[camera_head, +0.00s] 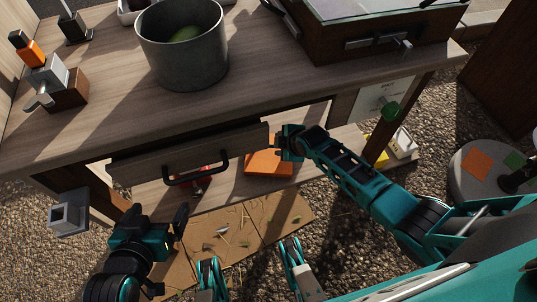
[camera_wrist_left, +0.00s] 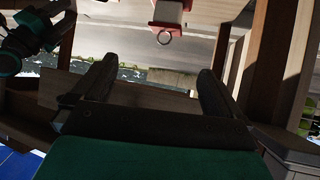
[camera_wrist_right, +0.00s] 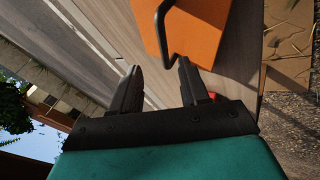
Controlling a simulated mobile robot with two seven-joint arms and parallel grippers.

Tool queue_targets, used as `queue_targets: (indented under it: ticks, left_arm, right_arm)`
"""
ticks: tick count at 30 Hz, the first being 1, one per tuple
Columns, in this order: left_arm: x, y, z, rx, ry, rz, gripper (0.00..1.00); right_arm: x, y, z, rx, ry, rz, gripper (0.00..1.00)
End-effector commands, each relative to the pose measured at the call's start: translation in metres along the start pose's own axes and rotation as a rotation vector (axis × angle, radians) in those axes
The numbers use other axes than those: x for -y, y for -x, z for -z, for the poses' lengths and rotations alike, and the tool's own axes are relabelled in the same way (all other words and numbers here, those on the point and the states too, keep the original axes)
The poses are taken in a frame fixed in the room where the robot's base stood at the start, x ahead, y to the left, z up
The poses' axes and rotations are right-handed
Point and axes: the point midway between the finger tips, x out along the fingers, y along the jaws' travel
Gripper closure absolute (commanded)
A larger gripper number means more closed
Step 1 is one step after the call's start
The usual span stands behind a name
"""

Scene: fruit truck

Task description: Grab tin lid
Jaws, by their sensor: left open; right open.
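I cannot make out a clear tin lid in any view. A red and white object with a ring (camera_wrist_left: 168,14) shows at the top of the left wrist view; I cannot tell what it is. My left gripper (camera_head: 159,219) is open and empty in front of the drawer, low at the left; its spread fingers (camera_wrist_left: 154,82) show in the left wrist view. My right gripper (camera_head: 283,143) is at the drawer's right end.
The wooden drawer (camera_head: 190,150) is under the tabletop (camera_head: 110,90). An orange box (camera_head: 268,162) is on the lower shelf. A grey metal pot (camera_head: 185,62) with a green fruit, a dark wooden case (camera_head: 350,45) and a small orange-topped item (camera_head: 28,50) stand above.

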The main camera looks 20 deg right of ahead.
Motion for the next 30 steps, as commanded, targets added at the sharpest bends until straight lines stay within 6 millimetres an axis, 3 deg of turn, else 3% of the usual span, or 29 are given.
queue_targets:
  ticks: [1,3,10,19,30]
  left_arm:
    - [-0.001,-0.006,-0.01,0.004,0.003,-0.002,0.0]
    - [-0.002,-0.008,-0.013,0.012,0.007,-0.005,0.0]
    - [-0.005,-0.008,-0.008,-0.001,0.01,-0.013,0.0]
    - [-0.011,-0.023,-0.021,0.005,0.007,-0.034,0.0]
    - [-0.014,-0.022,-0.012,-0.005,0.006,-0.042,0.0]
  right_arm:
    - [0.002,-0.013,-0.001,0.0,-0.002,0.0,0.55]
    - [0.001,-0.02,0.0,-0.001,-0.003,-0.002,0.55]
    - [0.002,-0.033,0.0,-0.001,-0.002,-0.001,0.55]
    - [0.007,-0.072,0.002,-0.001,-0.003,-0.002,0.55]
    - [0.005,-0.077,0.004,-0.001,-0.001,-0.001,0.55]
